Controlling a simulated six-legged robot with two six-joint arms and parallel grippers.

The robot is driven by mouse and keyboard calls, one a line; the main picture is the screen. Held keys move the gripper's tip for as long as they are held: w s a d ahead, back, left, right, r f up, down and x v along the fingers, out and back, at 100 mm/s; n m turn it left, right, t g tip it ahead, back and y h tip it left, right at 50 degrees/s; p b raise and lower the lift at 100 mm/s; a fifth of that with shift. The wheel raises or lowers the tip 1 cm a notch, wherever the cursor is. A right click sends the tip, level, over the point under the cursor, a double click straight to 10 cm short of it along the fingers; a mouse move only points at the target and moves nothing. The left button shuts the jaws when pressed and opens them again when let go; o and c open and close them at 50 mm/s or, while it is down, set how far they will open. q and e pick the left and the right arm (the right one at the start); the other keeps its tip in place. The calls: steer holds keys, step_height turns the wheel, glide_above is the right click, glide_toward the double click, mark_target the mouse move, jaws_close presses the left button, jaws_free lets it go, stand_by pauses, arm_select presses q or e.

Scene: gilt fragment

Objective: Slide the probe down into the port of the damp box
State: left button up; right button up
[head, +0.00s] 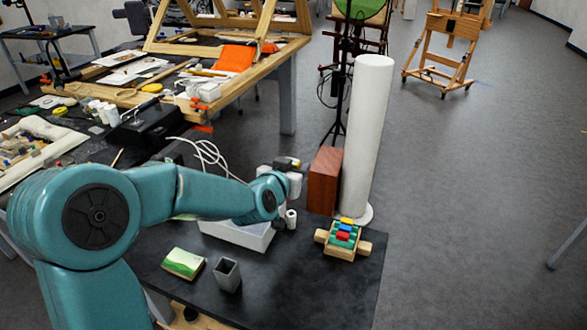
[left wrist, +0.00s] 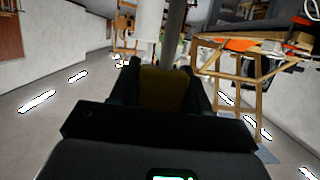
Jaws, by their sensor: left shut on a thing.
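My left gripper (head: 290,181) is above the back of the small black table, near the right end of a white box (head: 238,234), likely the damp box. In the left wrist view the jaws (left wrist: 162,80) are shut on a brownish-yellow block-like grip (left wrist: 164,90), from which a grey rod (left wrist: 175,30) extends; I take this as the probe. The rod appears apart from the box. My right gripper is not in view.
The table's front right is clear.

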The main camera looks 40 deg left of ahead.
arm_select(q)
steer(key=shift+f+b, duration=5.05)
steer(key=shift+f, duration=0.1)
steer(key=o, duration=1.1)
steer(key=shift+d, duration=0.15)
steer(key=shift+s, duration=0.1)
steer(key=shift+f, duration=0.1)
steer(key=shift+s, duration=0.5)
steer(key=p+v, duration=0.1)
steer(key=v, duration=1.4)
steer(key=shift+d+r, duration=0.35)
